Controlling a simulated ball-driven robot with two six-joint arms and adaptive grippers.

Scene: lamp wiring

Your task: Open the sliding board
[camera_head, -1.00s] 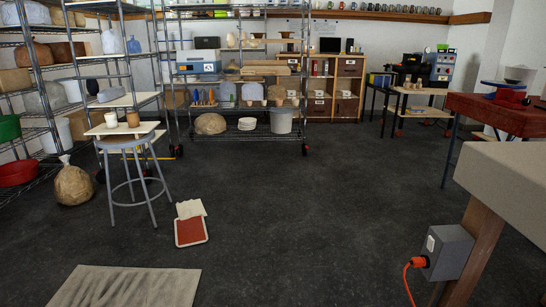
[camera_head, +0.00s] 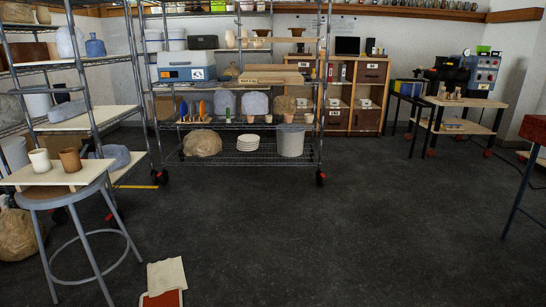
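I cannot tell for sure which thing is the sliding board. A pale wooden board (camera_head: 270,78) with a small label on its front edge lies on the middle wire rack, beside a blue-grey box. A wooden cabinet (camera_head: 356,100) with brown panels and open compartments stands behind the rack's right end, against the back wall. Neither of my grippers is in view.
A grey stool (camera_head: 64,196) holding a pale board and two cups stands at left front. A wire rack on red-wheeled castors (camera_head: 240,118) spans the back. A white cloth (camera_head: 166,274) lies on the floor. The dark floor (camera_head: 330,230) is clear at centre and right.

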